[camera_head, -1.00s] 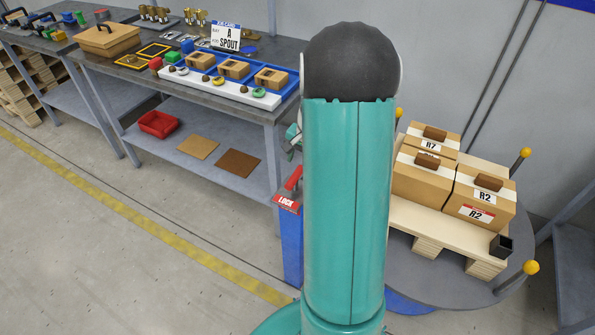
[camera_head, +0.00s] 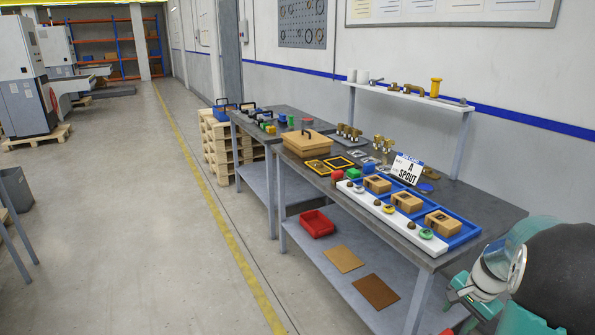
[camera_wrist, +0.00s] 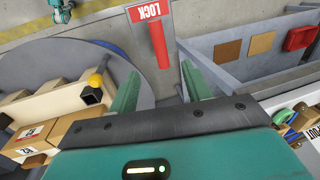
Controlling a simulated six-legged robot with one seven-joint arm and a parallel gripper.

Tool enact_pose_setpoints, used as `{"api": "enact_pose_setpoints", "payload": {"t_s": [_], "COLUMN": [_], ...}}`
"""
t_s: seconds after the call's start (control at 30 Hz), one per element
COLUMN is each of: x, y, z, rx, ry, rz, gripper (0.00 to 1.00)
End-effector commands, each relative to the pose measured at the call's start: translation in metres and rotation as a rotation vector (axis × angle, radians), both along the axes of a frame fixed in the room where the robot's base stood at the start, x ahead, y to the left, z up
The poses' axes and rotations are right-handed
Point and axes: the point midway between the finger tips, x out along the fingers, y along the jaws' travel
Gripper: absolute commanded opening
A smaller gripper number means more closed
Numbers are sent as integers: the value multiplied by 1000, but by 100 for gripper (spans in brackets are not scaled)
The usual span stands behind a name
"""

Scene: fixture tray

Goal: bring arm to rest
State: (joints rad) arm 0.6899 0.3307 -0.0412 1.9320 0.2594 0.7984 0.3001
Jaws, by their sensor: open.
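My gripper (camera_wrist: 160,88) is open in the wrist view, its two teal fingers apart with nothing held between them. A red lever (camera_wrist: 159,45) with a LOCK label (camera_wrist: 149,11) lies beyond the gap between the fingers; the view does not show clear contact. In the head view my arm is low at the right edge, partly cut off by the frame. The blue fixture tray (camera_head: 463,240) lies on the workbench and holds tan blocks, with a white strip (camera_head: 404,231) along its front.
The workbench (camera_head: 483,209) carries a sign (camera_head: 406,169), a tan case (camera_head: 306,144) and small parts. A red bin (camera_head: 317,223) sits on its lower shelf. In the wrist view, boxes (camera_wrist: 32,133) rest by a round grey table (camera_wrist: 125,72). The left floor is mostly clear.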

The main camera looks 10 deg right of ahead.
Motion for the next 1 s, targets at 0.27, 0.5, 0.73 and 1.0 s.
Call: {"api": "enact_pose_setpoints", "payload": {"t_s": [0.27, 0.5, 0.73, 1.0], "x": [4, -22, -66, -123], "y": [89, 178, 249, 304], "z": [70, 125, 157, 172], "rx": [-95, -200, -304, -420], "ry": [-61, -128, -198, -282], "rz": [259, 536, 792, 1053], "gripper": [49, 49, 49, 49]}}
